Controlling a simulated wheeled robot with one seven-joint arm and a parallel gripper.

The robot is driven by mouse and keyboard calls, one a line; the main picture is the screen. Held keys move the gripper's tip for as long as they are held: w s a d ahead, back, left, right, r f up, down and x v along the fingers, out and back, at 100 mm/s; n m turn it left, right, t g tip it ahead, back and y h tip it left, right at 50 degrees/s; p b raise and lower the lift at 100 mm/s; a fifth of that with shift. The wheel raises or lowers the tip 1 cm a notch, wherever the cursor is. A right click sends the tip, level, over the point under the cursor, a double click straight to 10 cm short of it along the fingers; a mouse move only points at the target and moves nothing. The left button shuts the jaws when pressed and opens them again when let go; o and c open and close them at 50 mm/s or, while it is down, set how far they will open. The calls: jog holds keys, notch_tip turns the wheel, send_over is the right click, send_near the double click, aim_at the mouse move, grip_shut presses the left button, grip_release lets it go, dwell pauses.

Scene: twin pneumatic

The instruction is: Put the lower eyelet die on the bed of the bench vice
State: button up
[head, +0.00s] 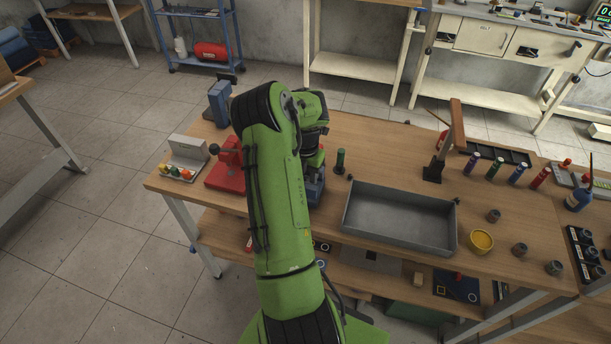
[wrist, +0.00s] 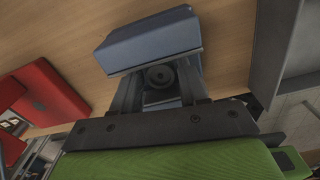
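The bench vice is blue-grey. In the wrist view its block-shaped jaw (wrist: 150,40) stands just beyond my fingertips, and part of its blue body (head: 316,190) shows beside my arm in the head view. My gripper (wrist: 160,82) points at the vice with its two dark fingers apart. A small dark round piece with a central hole, seemingly the lower eyelet die (wrist: 159,76), sits between the fingertips, close to the jaw. I cannot tell whether the fingers press on it or whether it touches the bed. In the head view my arm hides the gripper and die.
A red press (head: 227,165) stands left of the vice. A dark green cylinder (head: 340,161) and a large grey tray (head: 400,218) are to its right. Bare wood shows between the vice and the tray.

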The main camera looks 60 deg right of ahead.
aim_at(306, 180)
jog(key=shift+r, duration=0.1)
notch_tip(306, 180, up, 12)
jog(key=p, duration=0.2)
jog(key=w+a+r+m+t, duration=0.2)
jog(key=w+a+r+m, duration=0.4)
jog(key=a, duration=0.5)
jog(key=w+a+r+m+t, duration=0.15)
jog(key=w+a+r, duration=0.25)
jog(key=a+r, duration=0.5)
jog(key=s+a+r+m, duration=0.1)
jog(key=s+a+m, duration=0.15)
jog(key=a, duration=0.45)
jog(key=s+a+r+m, duration=0.1)
jog(key=s+a+m, duration=0.15)
jog(key=a, duration=0.55)
jog(key=s+a+f+m+t, duration=0.2)
jog(key=s+a+m, duration=0.3)
jog(key=s+a, duration=0.1)
jog(key=shift+s+a+m, duration=0.15)
jog(key=shift+s+m, duration=0.2)
jog(key=shift+s, duration=0.55)
jog(key=shift+f, duration=0.1)
